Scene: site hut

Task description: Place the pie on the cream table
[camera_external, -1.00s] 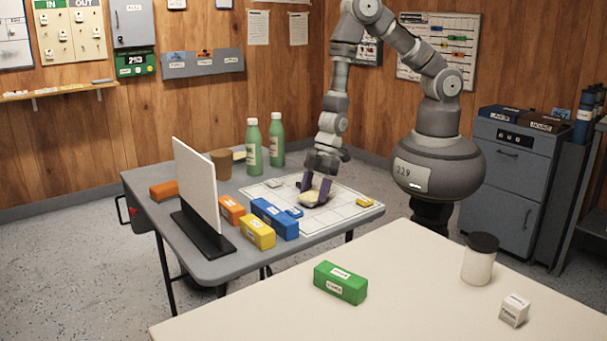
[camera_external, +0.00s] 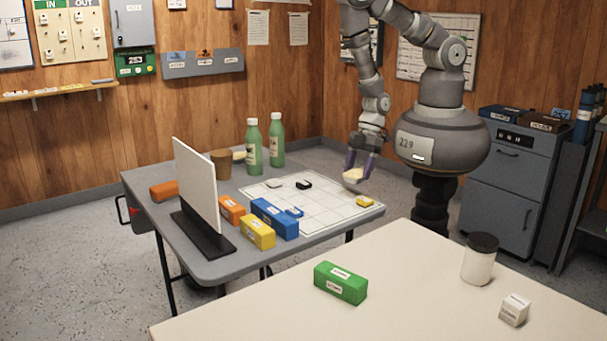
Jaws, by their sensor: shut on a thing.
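The pie (camera_external: 352,176) is a small pale yellow piece held between the purple fingertips of my gripper (camera_external: 360,167). My gripper is shut on it and points down. It holds the pie above the back right part of the grey table's white grid sheet, clear of the surface. The cream table (camera_external: 410,280) fills the front right of the view, nearer the camera than my gripper. Its left and middle top is mostly bare.
On the cream table are a green box (camera_external: 340,283), a white jar with a dark lid (camera_external: 480,259) and a small white box (camera_external: 514,310). The grey table (camera_external: 200,262) holds a white upright panel (camera_external: 196,188), coloured boxes, green bottles (camera_external: 254,147) and a brown cup (camera_external: 221,164).

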